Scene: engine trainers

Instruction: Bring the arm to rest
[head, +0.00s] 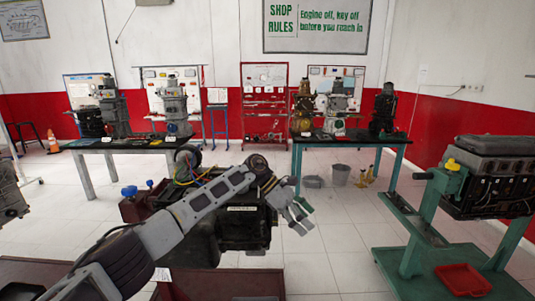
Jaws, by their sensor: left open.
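My left arm (165,232) comes in from the lower left and reaches up toward the middle. My left gripper (299,217) is open, at the right side of the dark engine trainer (238,222) in front of me. Nothing shows between its fingers. The arm and gripper cover part of this engine. Whether the gripper touches the engine, I cannot tell. My right gripper is out of view.
A green stand (425,225) carries another engine (492,175) at the right, with a red tray (463,279) on its base. Tables with engines stand at the back. A grey bucket (341,175) is on the floor. White floor lies open between the trainers.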

